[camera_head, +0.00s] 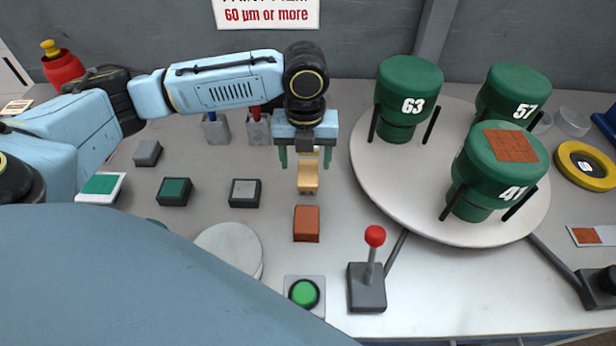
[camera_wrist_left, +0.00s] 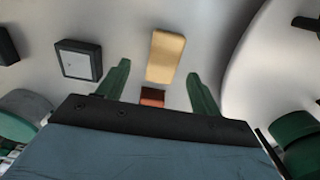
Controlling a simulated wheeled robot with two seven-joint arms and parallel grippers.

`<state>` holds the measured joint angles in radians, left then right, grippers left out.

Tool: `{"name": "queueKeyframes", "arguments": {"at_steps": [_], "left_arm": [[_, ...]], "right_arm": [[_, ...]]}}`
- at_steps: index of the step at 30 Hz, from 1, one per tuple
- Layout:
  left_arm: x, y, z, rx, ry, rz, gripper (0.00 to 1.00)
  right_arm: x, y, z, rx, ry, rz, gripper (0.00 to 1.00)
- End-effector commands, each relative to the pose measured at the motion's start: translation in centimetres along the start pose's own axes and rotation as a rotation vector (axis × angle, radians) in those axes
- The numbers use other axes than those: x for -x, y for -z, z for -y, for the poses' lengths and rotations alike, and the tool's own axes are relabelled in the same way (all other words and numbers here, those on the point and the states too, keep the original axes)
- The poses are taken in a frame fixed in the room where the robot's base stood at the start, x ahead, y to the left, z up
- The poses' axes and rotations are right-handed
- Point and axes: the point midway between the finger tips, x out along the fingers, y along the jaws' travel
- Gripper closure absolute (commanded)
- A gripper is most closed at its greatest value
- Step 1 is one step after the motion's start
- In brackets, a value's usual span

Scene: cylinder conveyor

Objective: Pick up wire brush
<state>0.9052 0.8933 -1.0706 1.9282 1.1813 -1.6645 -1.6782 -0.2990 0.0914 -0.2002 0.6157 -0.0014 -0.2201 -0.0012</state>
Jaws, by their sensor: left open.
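A tan, wood-coloured block (camera_head: 308,177), which looks like the back of the wire brush, lies on the grey table left of the turntable. No bristles can be made out. My left gripper (camera_head: 306,162) is open above the table, its green fingers apart and pointing down near the far end of the tan block. In the left wrist view the tan block (camera_wrist_left: 166,56) shows between and beyond the two fingertips of the left gripper (camera_wrist_left: 160,80), with nothing held. My right gripper is not in view.
A red-brown block (camera_head: 306,223) lies just in front of the tan block. A black-edged pad (camera_head: 245,193) is to its left. The turntable (camera_head: 380,187) with green cylinders stands at right. A red-knobbed lever (camera_head: 370,280) and green button (camera_head: 304,292) are in front.

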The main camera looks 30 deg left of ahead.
Motion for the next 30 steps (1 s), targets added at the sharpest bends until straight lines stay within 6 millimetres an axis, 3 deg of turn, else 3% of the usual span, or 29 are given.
{"name": "queueKeyframes", "arguments": {"at_steps": [12,19,30], "left_arm": [[-5.1,-0.2,0.4,-0.001,-0.001,-0.001,0.35],[-5.1,-0.2,0.4,-0.002,0.000,0.001,0.35],[-5.1,-0.3,0.4,-0.001,0.000,0.001,0.83]], "right_arm": [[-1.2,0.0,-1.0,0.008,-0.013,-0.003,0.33],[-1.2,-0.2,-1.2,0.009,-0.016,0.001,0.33],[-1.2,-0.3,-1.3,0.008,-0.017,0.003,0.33]]}}
